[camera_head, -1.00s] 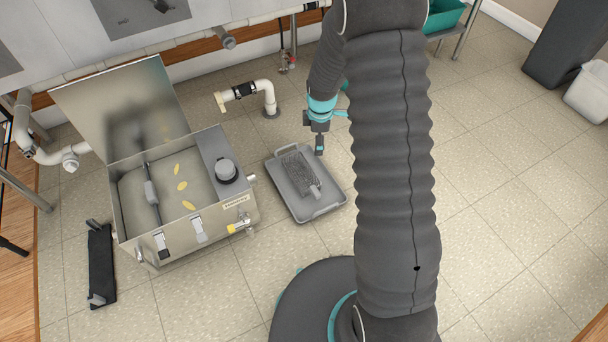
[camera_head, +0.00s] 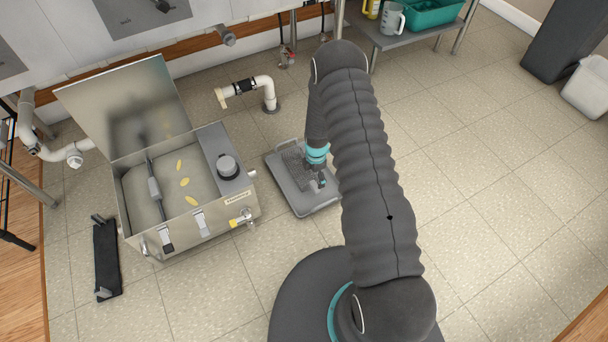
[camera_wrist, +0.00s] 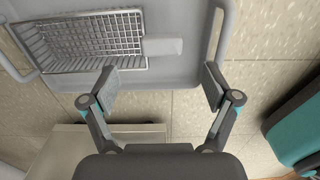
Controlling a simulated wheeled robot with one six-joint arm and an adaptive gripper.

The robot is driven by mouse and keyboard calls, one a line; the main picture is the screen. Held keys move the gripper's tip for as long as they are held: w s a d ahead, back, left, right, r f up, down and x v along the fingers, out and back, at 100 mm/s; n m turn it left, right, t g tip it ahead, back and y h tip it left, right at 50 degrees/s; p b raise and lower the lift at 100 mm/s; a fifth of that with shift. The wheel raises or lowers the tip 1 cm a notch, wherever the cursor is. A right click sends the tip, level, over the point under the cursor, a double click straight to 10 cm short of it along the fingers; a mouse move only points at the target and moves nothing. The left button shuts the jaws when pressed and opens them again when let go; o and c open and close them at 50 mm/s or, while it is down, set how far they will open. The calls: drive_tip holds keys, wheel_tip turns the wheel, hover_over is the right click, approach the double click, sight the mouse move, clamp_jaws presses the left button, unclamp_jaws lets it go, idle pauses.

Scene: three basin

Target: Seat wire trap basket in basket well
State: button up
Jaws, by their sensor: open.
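The wire trap basket (camera_wrist: 90,38) lies in a grey tray (camera_wrist: 190,70) on the floor. A flat grey handle (camera_wrist: 163,47) sticks out from its right side in the wrist view. In the head view the basket (camera_head: 297,165) is partly hidden by my arm. My gripper (camera_wrist: 160,85) is open and empty, its fingers apart just below the handle in the wrist view. In the head view my gripper (camera_head: 321,182) is over the tray. The open steel box (camera_head: 185,240) stands left of the tray, its lid raised; I cannot make out the basket well inside it.
Yellowish pieces (camera_head: 183,181) and a dark bar with a grey block (camera_head: 154,188) show inside the box. A dark flat piece (camera_head: 106,258) lies left of it. White pipes (camera_head: 250,90) rise behind. A low shelf (camera_head: 400,38) stands at the back.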

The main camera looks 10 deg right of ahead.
sight(315, 185)
drive_tip(key=shift+s+f, duration=0.1)
drive_tip(key=shift+f, duration=3.6)
drive_tip(key=c, duration=1.6)
